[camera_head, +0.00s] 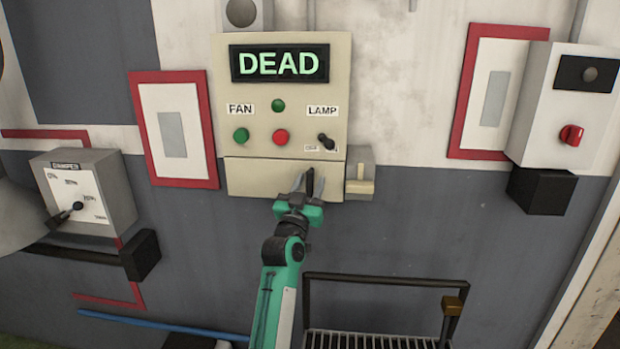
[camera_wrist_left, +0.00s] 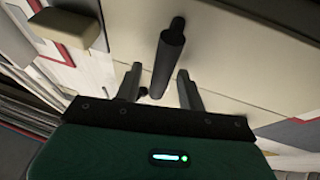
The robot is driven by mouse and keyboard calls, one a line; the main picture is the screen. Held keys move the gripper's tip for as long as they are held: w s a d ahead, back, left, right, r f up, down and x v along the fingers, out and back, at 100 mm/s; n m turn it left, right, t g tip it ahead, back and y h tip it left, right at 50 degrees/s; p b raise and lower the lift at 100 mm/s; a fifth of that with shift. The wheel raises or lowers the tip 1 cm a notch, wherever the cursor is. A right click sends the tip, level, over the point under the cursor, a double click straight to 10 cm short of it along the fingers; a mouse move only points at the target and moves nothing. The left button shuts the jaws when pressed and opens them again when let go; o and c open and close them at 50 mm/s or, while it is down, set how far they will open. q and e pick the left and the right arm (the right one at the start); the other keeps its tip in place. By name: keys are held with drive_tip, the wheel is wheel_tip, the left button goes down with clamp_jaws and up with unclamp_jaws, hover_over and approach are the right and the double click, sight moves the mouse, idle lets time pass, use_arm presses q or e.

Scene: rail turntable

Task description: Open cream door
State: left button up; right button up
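The cream door (camera_head: 252,178) is the lower panel of a cream control box on the wall, and it looks shut. Its black upright bar handle (camera_head: 310,178) is near the door's right side. My left gripper (camera_head: 309,187) is in front of it with a finger on either side of the handle. In the left wrist view, the handle (camera_wrist_left: 166,62) stands between the two open fingers (camera_wrist_left: 159,88), with a gap visible on each side. The cream door (camera_wrist_left: 235,75) fills the area behind. My right gripper is in neither view.
Above the door are a DEAD display (camera_head: 279,64), green and red buttons and a lamp switch (camera_head: 326,142). A cream side latch or lever (camera_head: 359,186) sits just right of the door. A dark rail (camera_head: 385,281) and grating lie below right. A damper box (camera_head: 84,192) is left.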

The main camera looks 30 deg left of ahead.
use_arm(q)
drive_tip(key=shift+w+a, duration=0.1)
drive_tip(key=shift+w, duration=0.15)
clamp_jaws()
drive_tip(key=shift+s, duration=0.15)
